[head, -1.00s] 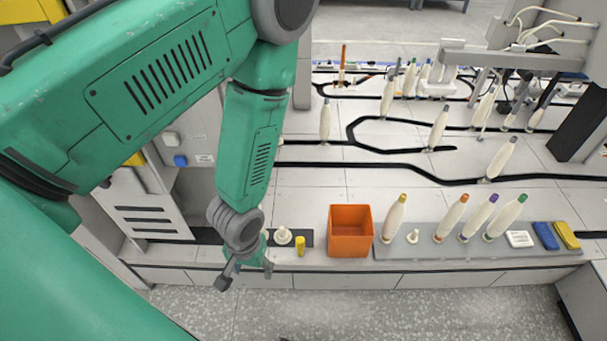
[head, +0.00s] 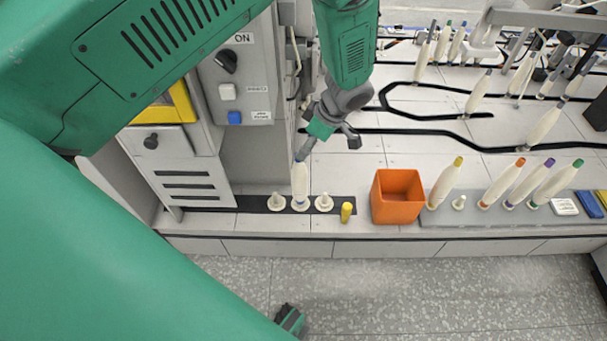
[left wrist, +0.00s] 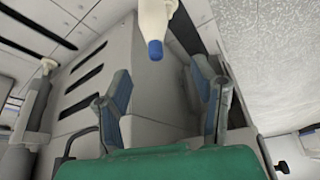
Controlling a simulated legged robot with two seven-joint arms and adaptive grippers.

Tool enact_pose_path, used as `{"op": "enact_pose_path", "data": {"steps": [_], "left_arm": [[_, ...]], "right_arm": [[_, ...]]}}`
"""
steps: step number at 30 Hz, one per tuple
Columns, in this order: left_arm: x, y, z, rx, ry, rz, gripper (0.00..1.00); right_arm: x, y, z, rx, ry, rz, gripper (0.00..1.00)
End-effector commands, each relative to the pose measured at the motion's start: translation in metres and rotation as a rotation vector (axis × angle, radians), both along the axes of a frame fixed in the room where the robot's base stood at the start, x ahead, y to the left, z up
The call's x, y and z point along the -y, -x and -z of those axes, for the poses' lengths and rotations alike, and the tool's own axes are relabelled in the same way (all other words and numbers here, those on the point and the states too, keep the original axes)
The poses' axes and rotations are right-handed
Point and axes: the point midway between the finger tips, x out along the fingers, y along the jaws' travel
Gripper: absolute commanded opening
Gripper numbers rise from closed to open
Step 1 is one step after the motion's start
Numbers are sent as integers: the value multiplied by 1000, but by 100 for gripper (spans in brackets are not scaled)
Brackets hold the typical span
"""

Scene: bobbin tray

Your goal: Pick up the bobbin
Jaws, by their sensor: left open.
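A white bobbin with a blue tip (head: 300,184) stands upright on the middle peg of a dark strip (head: 238,203), left of the orange bin. My left gripper (head: 329,143) is open and empty, above and slightly right of the bobbin's top. One finger appears close to the blue tip in the head view; I cannot tell if it touches. In the left wrist view, the bobbin (left wrist: 155,18) hangs in from the top edge, its blue tip pointing toward the space between the open fingers (left wrist: 162,85).
Two bare white pegs (head: 276,202) (head: 325,202) flank the bobbin. A yellow piece (head: 346,211) and an orange bin (head: 398,207) stand to the right. More bobbins stand on a grey tray (head: 432,219). A control cabinet (head: 182,160) stands left.

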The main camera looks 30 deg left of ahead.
Motion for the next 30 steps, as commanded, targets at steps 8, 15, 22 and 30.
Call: {"op": "enact_pose_path", "data": {"steps": [8, 15, 22, 30], "left_arm": [[-15, 3, 36, -1, 1, 0, 52], [-19, -1, 60, -2, -4, -2, 52], [-32, -1, 86, -1, 0, 1, 52], [-33, -1, 86, 0, 1, 0, 49]], "right_arm": [[-1, 0, 11, 0, -1, -2, 40], [-1, 0, 24, 0, -1, -2, 40], [-1, 1, 33, -1, -1, -1, 40], [-1, 0, 32, 0, -1, -2, 40]]}}
